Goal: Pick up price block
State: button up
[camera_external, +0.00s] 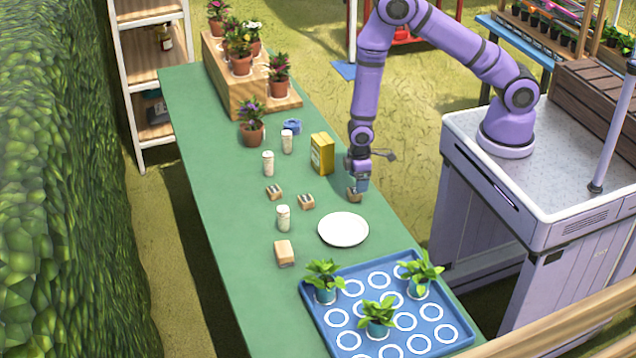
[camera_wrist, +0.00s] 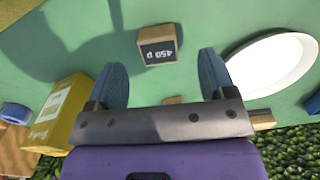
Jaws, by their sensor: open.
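A small wooden price block (camera_wrist: 159,46) with a dark face reading "450 P" stands on the green table, seen in the wrist view between and just beyond my fingertips. My gripper (camera_wrist: 163,68) is open and empty, with one blue finger on each side of the block's line. In the external view, my gripper (camera_external: 359,179) points down right over the price block (camera_external: 354,196), whose top it partly covers. I cannot tell the exact height gap. Two similar small blocks, one at the left (camera_external: 274,192) and one nearer (camera_external: 306,202), stand on the table.
A yellow box (camera_external: 321,154) stands behind my gripper, and a white plate (camera_external: 343,230) lies in front. White-capped jars (camera_external: 283,218), a plain wooden block (camera_external: 285,253), a potted flower (camera_external: 251,125) and a blue plant tray (camera_external: 340,342) share the green table (camera_external: 213,150).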

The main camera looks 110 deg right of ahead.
aim_at(355, 194)
jog(key=shift+w+d+f, duration=0.1)
jog(key=shift+w+f, duration=0.1)
jog(key=shift+f, duration=1.15)
jog(key=shift+w+d+f, duration=0.1)
jog(key=shift+w+f, duration=0.1)
jog(key=shift+f, duration=1.15)
jog(key=c, duration=1)
